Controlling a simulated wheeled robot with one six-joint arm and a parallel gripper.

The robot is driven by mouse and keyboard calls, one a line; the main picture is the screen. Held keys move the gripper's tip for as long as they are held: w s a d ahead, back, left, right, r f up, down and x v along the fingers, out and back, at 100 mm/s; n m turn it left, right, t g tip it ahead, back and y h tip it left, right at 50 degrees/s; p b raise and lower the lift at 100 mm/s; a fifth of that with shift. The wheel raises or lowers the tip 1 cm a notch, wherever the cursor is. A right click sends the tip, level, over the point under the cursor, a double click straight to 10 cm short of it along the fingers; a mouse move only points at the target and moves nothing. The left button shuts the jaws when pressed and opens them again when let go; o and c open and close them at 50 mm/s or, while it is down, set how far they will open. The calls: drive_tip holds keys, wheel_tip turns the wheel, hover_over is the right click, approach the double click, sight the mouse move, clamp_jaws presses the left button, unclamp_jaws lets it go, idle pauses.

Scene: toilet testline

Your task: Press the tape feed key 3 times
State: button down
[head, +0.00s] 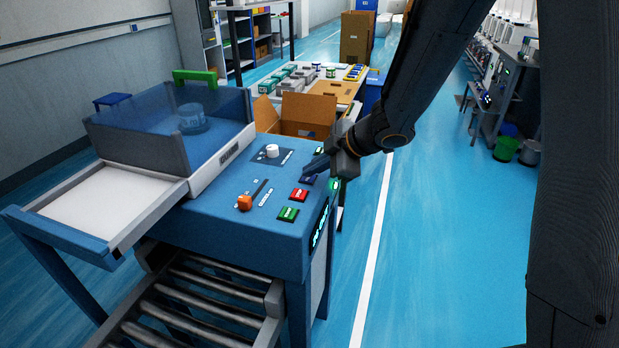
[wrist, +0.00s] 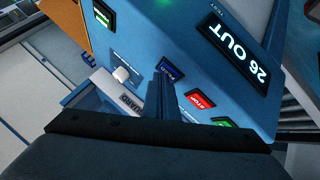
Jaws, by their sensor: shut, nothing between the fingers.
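The blue machine's top panel (head: 232,222) carries several keys. A blue key (wrist: 170,70) lies right by my fingertips in the wrist view; its small label is hard to read. In the head view the fingers partly cover it. A red STOP key (wrist: 200,100) and a green key (wrist: 222,122) follow in the same row; they also show in the head view as red (head: 299,194) and green (head: 288,214). My gripper (head: 308,170) is shut and empty, pointing down at the panel near the blue key. I cannot tell whether it touches. No key reads clearly as tape feed.
A display (wrist: 236,52) reads "26 OUT". Another green key (wrist: 104,13) lies farther along the panel. An orange knob (head: 245,203) and a white knob (head: 272,151) stand left of the keys. An open cardboard box (head: 308,112) is behind. The floor to the right is clear.

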sight(313, 179)
drive_tip(key=shift+r, duration=0.1)
idle(0.3)
drive_tip(key=shift+r+p, duration=0.7)
drive_tip(key=shift+p, duration=0.4)
wheel_tip(313, 179, up, 5)
drive_tip(key=p, duration=0.6)
idle(2.1)
